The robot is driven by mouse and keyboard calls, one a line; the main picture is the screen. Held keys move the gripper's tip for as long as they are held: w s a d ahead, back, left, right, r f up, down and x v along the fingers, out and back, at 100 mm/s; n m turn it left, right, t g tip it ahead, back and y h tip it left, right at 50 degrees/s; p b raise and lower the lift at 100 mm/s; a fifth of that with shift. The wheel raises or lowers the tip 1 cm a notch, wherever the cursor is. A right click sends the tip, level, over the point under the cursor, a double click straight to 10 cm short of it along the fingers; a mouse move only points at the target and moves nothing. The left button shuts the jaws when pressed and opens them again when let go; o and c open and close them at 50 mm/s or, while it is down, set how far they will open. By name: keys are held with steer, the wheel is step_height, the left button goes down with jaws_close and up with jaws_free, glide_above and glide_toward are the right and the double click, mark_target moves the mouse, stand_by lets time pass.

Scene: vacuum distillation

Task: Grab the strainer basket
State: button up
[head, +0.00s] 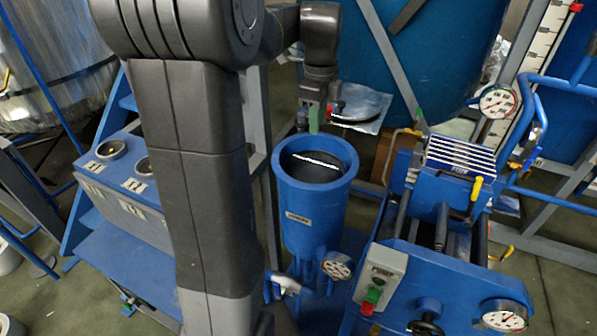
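A blue cylindrical housing (311,215) stands upright with its top open, right of my arm. Inside its rim is a dark round surface (312,170) crossed by a thin bright white line (318,160). I cannot tell whether this is the strainer basket with its handle or a glint; no basket shows clearly elsewhere. My gripper (314,122) points down above the far side of the housing's rim, with small green and red parts near its end. It appears apart from the dark surface. The finger gap is too small to judge, and nothing held is visible.
A blue machine with a ribbed top (458,158) and gauges stands close on the right. A control box (380,278) with red and green buttons is near the front. A gauge console (125,170) stands left.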

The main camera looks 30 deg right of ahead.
glide_above(315, 162)
step_height(315, 162, down, 8)
steer(key=shift+s+d+f, duration=0.1)
steer(key=shift+f, duration=0.05)
steer(key=shift+w+f, duration=0.15)
steer(key=shift+f, duration=1.2)
steer(key=shift+w+f, duration=0.15)
steer(key=shift+f, duration=1.15)
steer(key=shift+f, duration=0.15)
jaws_close()
